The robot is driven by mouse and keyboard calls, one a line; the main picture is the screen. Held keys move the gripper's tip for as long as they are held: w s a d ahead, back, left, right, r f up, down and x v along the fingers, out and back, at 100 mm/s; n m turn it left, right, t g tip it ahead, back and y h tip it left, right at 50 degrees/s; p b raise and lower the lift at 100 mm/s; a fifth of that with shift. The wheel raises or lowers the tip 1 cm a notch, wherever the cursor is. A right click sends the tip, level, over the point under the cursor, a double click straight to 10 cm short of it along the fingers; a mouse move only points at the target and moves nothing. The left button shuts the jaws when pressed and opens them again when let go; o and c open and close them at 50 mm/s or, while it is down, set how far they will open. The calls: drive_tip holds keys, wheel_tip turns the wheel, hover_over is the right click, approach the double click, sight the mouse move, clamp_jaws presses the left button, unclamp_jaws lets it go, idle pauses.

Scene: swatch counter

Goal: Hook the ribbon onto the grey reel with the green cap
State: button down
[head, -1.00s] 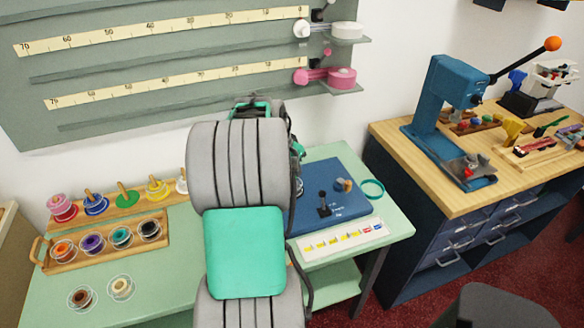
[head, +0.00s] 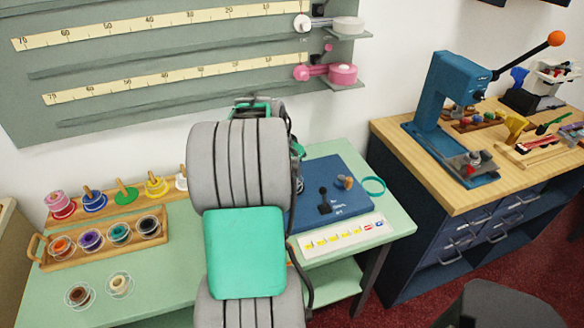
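I cannot make out a grey reel with a green cap. A green piece with a wooden peg (head: 125,194) stands in the back-left row, between a blue reel (head: 94,203) and a yellow one (head: 156,187). On the wall board, a white reel (head: 347,25) and a pink reel (head: 341,73) sit on small shelves at the right ends of the rulers. I cannot pick out a loose ribbon end. My arm rises through the middle of the view and hides part of the counter. My gripper is hidden behind it.
A wooden tray (head: 40,245) holds several coloured rolls, with a brown roll (head: 78,295) and a cream roll (head: 120,285) in front. A blue board (head: 345,205) and a teal ring (head: 374,185) lie right of my arm. A blue press (head: 448,95) stands on the wooden bench.

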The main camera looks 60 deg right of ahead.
drive_tip(key=shift+f, duration=0.55)
drive_tip(key=c, duration=1.2)
unclamp_jaws()
drive_tip(key=shift+o, duration=0.2)
drive_tip(key=shift+r, duration=0.15)
wheel_tip(320, 180, up, 7)
drive_tip(key=p, duration=0.4)
